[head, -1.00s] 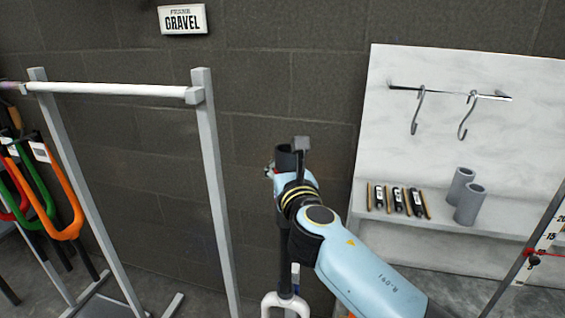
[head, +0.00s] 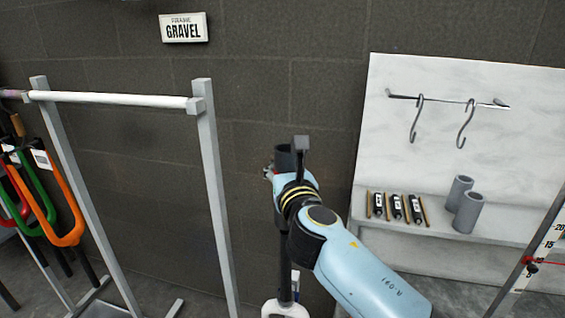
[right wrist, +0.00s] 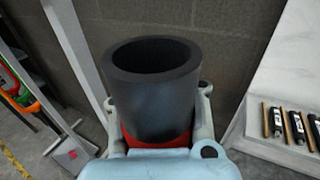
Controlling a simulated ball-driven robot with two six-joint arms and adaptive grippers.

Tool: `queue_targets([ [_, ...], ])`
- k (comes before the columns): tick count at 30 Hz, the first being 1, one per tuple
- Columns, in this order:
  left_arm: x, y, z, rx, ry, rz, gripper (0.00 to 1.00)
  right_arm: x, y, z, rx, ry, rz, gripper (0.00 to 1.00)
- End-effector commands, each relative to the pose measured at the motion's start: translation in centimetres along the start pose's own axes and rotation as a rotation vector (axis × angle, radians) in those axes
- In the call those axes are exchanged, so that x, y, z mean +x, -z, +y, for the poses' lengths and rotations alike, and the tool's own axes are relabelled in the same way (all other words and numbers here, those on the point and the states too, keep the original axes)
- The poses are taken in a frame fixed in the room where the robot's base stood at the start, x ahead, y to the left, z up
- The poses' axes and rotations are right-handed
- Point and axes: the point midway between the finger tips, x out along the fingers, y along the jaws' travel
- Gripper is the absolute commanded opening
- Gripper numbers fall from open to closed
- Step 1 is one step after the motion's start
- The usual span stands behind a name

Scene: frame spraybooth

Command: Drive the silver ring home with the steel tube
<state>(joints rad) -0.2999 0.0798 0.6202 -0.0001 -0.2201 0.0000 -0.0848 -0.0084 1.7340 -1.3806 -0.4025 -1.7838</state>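My right gripper (head: 288,160) is shut around a dark, open-ended tube, which I take to be the steel tube (head: 283,158). The tube stands roughly upright in front of the block wall. In the right wrist view the tube (right wrist: 153,92) fills the middle, its hollow top rim facing the camera and the gripper's pale parts around its lower end. Below the gripper in the head view, a white fork (head: 285,309) shows at the bottom edge with a dark upright shaft above it. I cannot make out the silver ring. My left gripper is out of view.
A grey rack with a white bar (head: 110,99) stands left, with coloured forks (head: 65,205) hanging beyond it. At right, a pale shelf (head: 420,222) holds two grey tubes (head: 466,212) and small black items (head: 397,208); hooks (head: 417,120) hang above. A measuring post (head: 540,250) stands far right.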

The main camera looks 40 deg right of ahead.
Motion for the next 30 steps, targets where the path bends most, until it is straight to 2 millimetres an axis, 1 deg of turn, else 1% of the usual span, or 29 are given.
queue_targets([
  [11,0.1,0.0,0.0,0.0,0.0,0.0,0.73,-2.1,-0.1,1.1,0.002,0.001,-0.002,0.0],
  [30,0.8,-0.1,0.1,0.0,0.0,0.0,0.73,-5.7,0.0,2.9,0.003,0.0,0.0,0.0],
])
